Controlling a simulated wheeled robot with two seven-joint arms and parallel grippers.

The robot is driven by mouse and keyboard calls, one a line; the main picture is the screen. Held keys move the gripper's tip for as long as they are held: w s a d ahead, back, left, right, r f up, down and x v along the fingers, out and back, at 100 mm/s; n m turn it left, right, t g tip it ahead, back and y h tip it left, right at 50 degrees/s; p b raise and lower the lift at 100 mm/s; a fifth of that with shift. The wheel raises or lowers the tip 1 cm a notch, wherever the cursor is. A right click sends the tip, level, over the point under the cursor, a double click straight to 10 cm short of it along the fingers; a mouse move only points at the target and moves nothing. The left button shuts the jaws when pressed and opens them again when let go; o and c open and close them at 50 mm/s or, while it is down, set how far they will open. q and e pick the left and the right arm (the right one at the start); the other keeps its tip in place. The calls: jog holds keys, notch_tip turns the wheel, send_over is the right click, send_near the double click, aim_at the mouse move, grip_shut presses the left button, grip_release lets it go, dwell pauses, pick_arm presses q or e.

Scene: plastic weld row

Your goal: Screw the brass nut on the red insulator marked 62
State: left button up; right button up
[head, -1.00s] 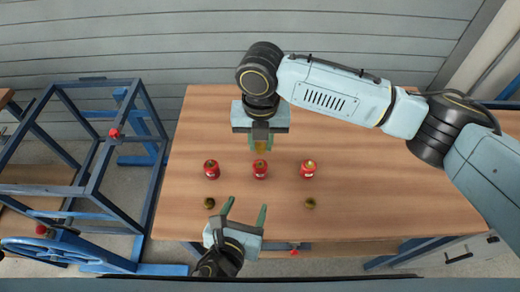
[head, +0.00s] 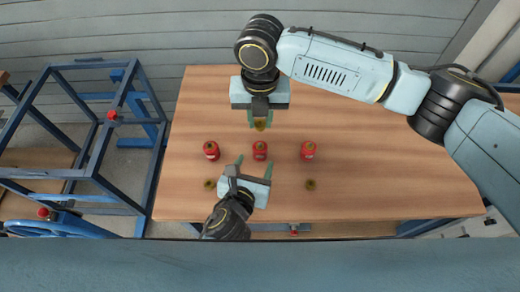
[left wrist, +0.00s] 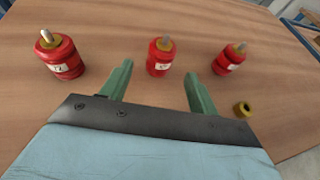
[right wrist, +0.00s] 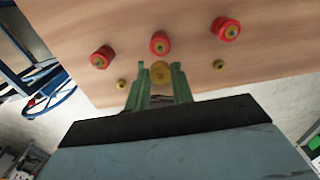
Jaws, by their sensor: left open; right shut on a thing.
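Three red insulators stand upright in a row on the table: left (head: 211,150), middle (head: 260,152) and right (head: 308,150). Their white labels are too small to read surely, also in the left wrist view, where the middle insulator (left wrist: 160,60) shows its metal stud. I see no contact.
Two loose brass nuts lie nearer me on the table, one at left (head: 210,184) and one at right (head: 310,184). A blue metal frame (head: 90,150) stands left of the table. The right part of the tabletop (head: 390,180) is clear.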

pick_arm(q)
jog(key=x, duration=0.5)
jog(key=shift+s, duration=0.1)
jog(key=shift+c, duration=0.4)
grip_shut()
pick_arm(e)
send_over(260, 143)
jog(key=shift+f, duration=2.5)
jog(key=shift+f, duration=0.9)
jog(key=shift+f, duration=0.55)
